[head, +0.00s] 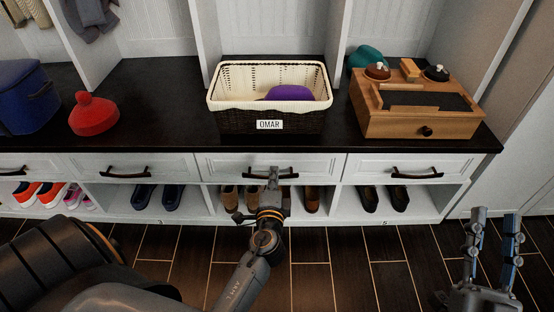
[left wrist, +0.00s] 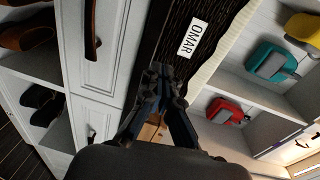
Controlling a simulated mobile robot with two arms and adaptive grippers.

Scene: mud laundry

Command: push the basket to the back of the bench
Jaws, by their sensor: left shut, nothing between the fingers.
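The basket (head: 269,93) is dark woven wicker with a cream liner and an OMAR label. It stands upright on the black bench top (head: 175,116), near the middle, with a purple item inside. My left gripper (head: 273,178) is shut and empty. In the head view it shows below the label, in front of the middle drawer. In the left wrist view, the shut fingertips (left wrist: 163,72) overlap the lower part of the basket's dark front (left wrist: 172,35); I cannot tell whether they touch it. My right gripper (head: 493,222) is open and empty at the lower right, away from the bench.
A wooden box (head: 415,108) stands right of the basket, with a teal item (head: 366,57) behind it. A red item (head: 93,115) and a blue bin (head: 27,97) are on the left. White dividers (head: 206,40) rise behind the basket. Shoes fill cubbies below the drawers.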

